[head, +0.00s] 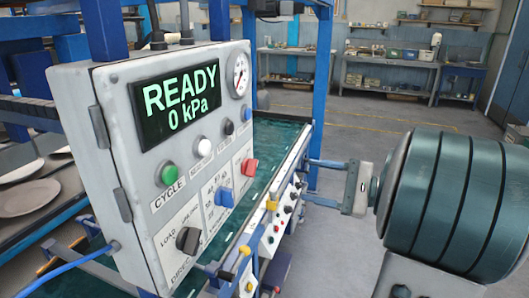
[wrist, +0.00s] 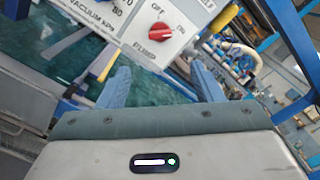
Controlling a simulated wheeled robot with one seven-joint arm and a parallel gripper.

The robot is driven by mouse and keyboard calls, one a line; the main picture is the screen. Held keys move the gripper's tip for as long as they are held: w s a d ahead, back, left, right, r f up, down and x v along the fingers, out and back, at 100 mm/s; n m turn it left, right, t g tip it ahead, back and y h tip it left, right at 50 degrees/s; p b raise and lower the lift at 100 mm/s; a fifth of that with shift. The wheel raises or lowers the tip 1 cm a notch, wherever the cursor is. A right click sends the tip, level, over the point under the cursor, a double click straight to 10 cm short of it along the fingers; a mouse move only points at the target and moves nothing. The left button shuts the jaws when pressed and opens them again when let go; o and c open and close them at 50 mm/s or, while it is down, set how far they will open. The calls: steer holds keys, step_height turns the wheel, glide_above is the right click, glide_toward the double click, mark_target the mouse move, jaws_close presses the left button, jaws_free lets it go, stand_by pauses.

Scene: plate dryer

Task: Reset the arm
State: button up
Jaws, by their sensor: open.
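My gripper (head: 310,181) is at the right of the control box in the head view, its blue fingers pointing left. In the wrist view my gripper (wrist: 159,68) shows two blue fingers spread apart, with nothing between them. It is open and empty. My arm comes in from the right edge of the head view. The grey control box (head: 75,92) stands to the left of the gripper, apart from it. Its screen (head: 166,106) reads READY, 0 kPa. The red knob (head: 249,166) is on its front; the red knob also shows beyond the fingers in the wrist view (wrist: 158,34).
The box also carries a gauge (head: 240,74), a green button (head: 169,174), a blue knob (head: 224,197) and a black knob (head: 188,240). Blue frame posts (head: 321,70) rise behind. Plates (head: 28,198) lie at left. Open floor (head: 370,118) lies behind the gripper.

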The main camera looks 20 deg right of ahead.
steer(key=shift+a, duration=0.15)
steer(key=s+a+f+n+g+h, duration=0.1)
steer(key=s+a+f+n+g, duration=0.15)
steer(key=a+g, duration=0.2)
steer(key=s+a+f+n+g+h, duration=0.2)
steer(key=s+a+f+g, duration=0.15)
steer(key=a, duration=0.25)
steer(key=s+f+n+h, duration=0.6)
steer(key=f+n+h, duration=0.2)
steer(key=n+h, duration=0.3)
steer(key=shift+s+a+n+h, duration=0.2)
steer(key=shift+s+n+h, duration=0.1)
steer(key=shift+s+n, duration=0.05)
steer(key=shift+f, duration=0.1)
